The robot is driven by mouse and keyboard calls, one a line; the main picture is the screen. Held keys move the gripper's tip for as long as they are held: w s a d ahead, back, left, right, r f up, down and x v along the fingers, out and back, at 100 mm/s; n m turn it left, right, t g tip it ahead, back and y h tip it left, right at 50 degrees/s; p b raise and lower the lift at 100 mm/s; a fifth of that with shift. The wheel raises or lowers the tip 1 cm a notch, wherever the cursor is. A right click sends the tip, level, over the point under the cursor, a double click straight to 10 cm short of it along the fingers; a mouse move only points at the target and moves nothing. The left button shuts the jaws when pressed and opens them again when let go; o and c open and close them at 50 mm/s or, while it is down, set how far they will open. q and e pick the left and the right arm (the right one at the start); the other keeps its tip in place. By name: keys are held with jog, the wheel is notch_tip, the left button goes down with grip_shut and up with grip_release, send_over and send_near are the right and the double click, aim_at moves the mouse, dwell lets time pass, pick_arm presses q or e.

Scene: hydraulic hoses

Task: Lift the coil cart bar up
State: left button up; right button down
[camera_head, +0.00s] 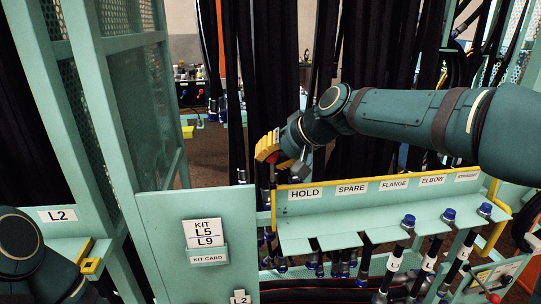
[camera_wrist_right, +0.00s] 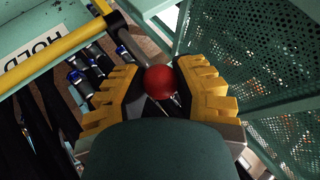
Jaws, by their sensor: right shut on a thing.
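My right gripper (camera_head: 268,150) is in the middle of the head view, just left of the HOLD label. In the right wrist view, my right gripper (camera_wrist_right: 160,82) has its two yellow ridged fingers closed on a round red knob (camera_wrist_right: 160,80). The knob sits at the end of a grey bar (camera_wrist_right: 143,38) running up and left. In the head view the fingers mostly hide the knob. I cannot tell for certain which part is the coil cart bar. Part of my left arm shows at the lower left of the head view; its gripper is out of view.
A teal shelf (camera_head: 345,238) with a yellow-edged label strip (camera_head: 383,190) stands below my right arm. Blue-capped hose ends (camera_head: 408,221) stand at its right. A teal panel (camera_head: 165,265) and mesh frame (camera_head: 135,100) are at left. Black hoses (camera_head: 268,80) hang behind. Another red knob (camera_head: 493,298) is lower right.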

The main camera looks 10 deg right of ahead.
jog(key=shift+f, duration=0.15)
jog(key=c, duration=1)
grip_release()
jog(key=o, duration=0.4)
jog(key=shift+w, duration=0.35)
jog(key=shift+s, duration=0.25)
jog(key=v, duration=1.1)
jog(key=shift+d+r, duration=0.25)
jog(key=shift+r, duration=0.15)
